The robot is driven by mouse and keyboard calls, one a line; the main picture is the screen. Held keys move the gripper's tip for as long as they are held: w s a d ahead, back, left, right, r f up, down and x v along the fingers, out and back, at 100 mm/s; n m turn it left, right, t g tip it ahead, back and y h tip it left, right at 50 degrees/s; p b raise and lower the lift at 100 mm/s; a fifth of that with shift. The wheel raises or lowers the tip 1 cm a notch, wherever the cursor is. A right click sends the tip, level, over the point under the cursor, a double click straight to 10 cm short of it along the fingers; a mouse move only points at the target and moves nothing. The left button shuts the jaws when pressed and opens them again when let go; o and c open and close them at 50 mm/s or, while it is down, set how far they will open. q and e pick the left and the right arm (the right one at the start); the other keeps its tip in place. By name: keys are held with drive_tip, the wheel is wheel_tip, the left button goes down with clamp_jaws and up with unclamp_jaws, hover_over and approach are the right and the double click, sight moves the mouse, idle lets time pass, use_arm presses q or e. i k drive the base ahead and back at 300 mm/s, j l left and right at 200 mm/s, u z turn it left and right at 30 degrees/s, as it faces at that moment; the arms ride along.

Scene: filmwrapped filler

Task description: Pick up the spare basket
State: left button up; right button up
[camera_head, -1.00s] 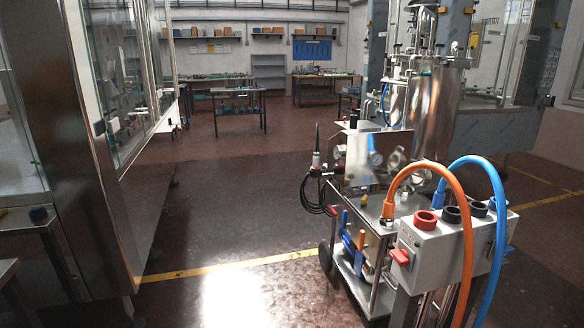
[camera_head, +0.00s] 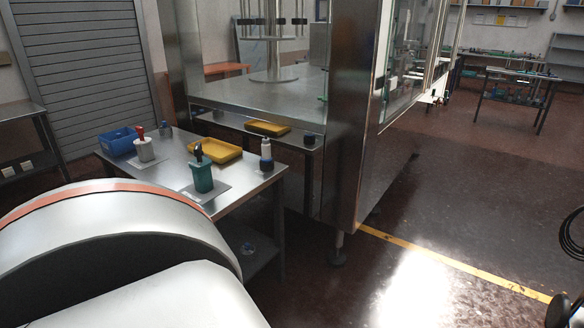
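A small blue open basket (camera_head: 118,140) sits at the far left corner of a steel side table (camera_head: 160,178). It is the only basket-like thing I can make out; whether it is the spare one I cannot tell. A shallow yellow tray (camera_head: 222,150) lies on the same table, and another yellow tray (camera_head: 267,127) lies on a ledge behind. My white arm link with an orange band fills the lower left of the head view.
On the table stand a white pot with a red top (camera_head: 144,149), a green pot (camera_head: 202,178) and a white bottle (camera_head: 266,151). A large steel-and-glass machine (camera_head: 352,110) rises right of the table. Open floor (camera_head: 425,250) lies to the right.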

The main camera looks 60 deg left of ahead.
sight(247, 253)
drive_tip(key=u, duration=2.15)
drive_tip(key=z, duration=2.55)
drive_tip(key=u, duration=2.55)
